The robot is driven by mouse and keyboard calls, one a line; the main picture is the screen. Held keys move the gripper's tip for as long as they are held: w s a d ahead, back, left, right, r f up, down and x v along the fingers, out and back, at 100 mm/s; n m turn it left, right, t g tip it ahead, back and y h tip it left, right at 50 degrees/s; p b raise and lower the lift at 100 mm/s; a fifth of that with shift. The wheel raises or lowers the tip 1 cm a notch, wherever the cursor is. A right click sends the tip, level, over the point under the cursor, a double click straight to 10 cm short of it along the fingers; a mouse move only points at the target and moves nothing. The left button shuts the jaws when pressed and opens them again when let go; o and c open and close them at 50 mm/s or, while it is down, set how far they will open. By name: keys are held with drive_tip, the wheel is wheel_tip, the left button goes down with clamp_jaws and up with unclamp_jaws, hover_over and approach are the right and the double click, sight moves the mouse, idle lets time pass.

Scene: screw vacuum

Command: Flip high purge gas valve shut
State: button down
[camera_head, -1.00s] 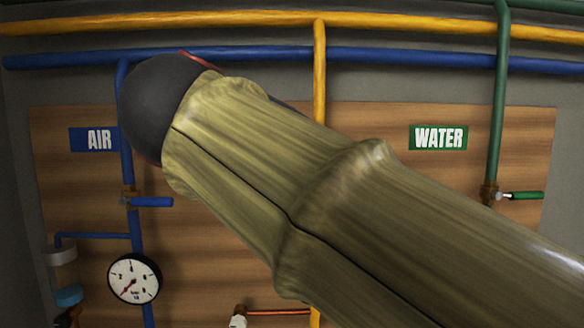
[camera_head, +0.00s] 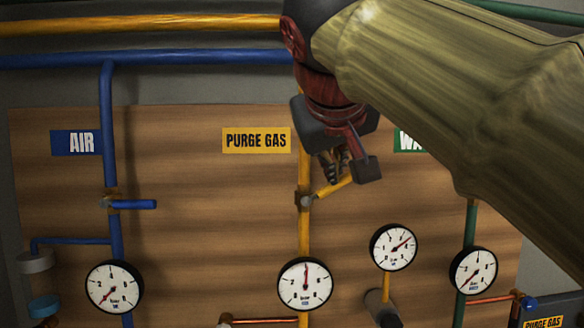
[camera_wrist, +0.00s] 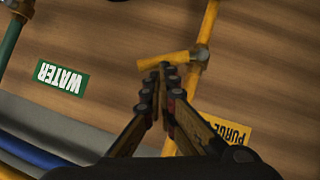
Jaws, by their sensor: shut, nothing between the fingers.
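The yellow purge gas valve handle (camera_head: 333,187) sticks out to the right and slightly up from its valve body (camera_head: 305,201), across the yellow vertical pipe under the PURGE GAS sign (camera_head: 256,140). My gripper (camera_head: 334,176) is shut and empty, coming down from above with its fingertips at the handle. In the wrist view the shut fingertips (camera_wrist: 164,70) overlap the edge of the yellow handle (camera_wrist: 150,61), short of the valve body (camera_wrist: 201,55). Whether they touch it I cannot tell.
Left stands the blue air pipe with its valve handle (camera_head: 135,204) and gauge (camera_head: 115,287). A purge gauge (camera_head: 305,285), a smaller gauge (camera_head: 393,247) and the water gauge (camera_head: 473,271) sit lower. My arm hides the upper right and part of the WATER sign (camera_head: 411,141).

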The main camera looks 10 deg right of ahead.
drive_tip(key=shift+d+f+m+y+b, duration=0.6)
drive_tip(key=shift+d+f+m+y, duration=0.15)
drive_tip(key=shift+m+y, duration=0.2)
drive_tip(key=shift+d+f, duration=0.1)
drive_tip(key=shift+d, duration=0.05)
drive_tip(key=shift+d+f, duration=0.15)
drive_tip(key=shift+f, duration=0.05)
drive_tip(key=shift+r, duration=0.1)
idle(0.4)
drive_tip(key=shift+r, duration=0.25)
drive_tip(key=w+r+p+v, duration=0.1)
drive_tip(key=r+p+v, duration=0.1)
drive_tip(key=v, duration=1)
drive_tip(key=shift+p, duration=0.6)
drive_tip(key=shift+r, duration=0.1)
